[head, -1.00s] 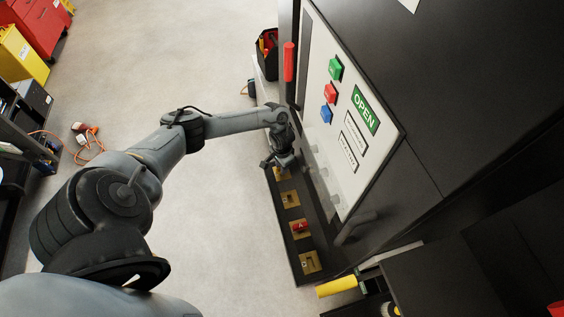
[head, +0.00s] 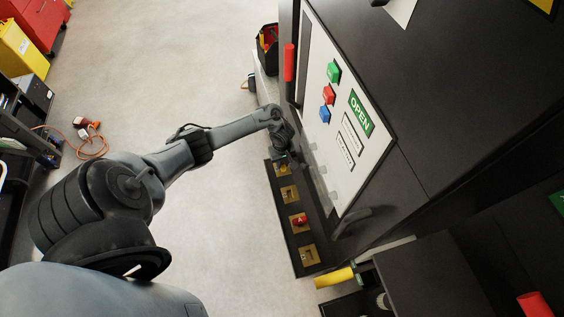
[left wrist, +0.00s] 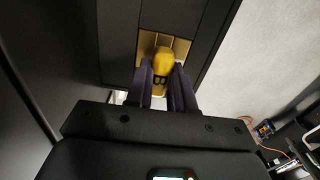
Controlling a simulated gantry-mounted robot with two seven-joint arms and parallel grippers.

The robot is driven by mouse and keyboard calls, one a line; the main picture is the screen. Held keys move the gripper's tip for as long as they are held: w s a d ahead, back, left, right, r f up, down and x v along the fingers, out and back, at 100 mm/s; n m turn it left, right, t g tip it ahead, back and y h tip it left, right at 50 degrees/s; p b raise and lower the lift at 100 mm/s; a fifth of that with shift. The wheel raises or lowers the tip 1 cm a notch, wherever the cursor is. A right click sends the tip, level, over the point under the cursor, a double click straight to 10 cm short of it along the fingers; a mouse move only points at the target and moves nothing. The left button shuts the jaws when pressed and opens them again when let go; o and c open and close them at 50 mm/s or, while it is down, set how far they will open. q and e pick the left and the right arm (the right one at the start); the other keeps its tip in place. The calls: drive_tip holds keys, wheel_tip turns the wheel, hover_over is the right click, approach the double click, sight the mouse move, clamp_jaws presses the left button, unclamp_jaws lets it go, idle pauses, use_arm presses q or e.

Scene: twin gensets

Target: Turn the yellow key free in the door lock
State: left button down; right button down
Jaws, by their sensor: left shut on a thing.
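The yellow key (left wrist: 164,60) has a rounded head marked with a dark B. It stands at a brass plate (left wrist: 146,43) on a black strip in the left wrist view. My left gripper (left wrist: 165,78) is shut on it, with one dark finger on each side. In the head view my left gripper (head: 284,160) is at the far end of the black lock strip (head: 282,221), where the key is mostly hidden. I cannot tell how far the key is turned. My right gripper is not in view.
Nearer along the strip are more brass plates (head: 290,194), one holding a red key (head: 300,220). A white panel (head: 338,120) with coloured buttons and an OPEN sign stands right of the arm. A yellow bar (head: 334,279) lies below.

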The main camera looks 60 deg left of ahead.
sight(282, 163)
use_arm(q)
drive_tip(key=shift+f, duration=0.15)
drive_tip(key=c, duration=0.9)
unclamp_jaws()
drive_tip(key=shift+r, duration=3.9)
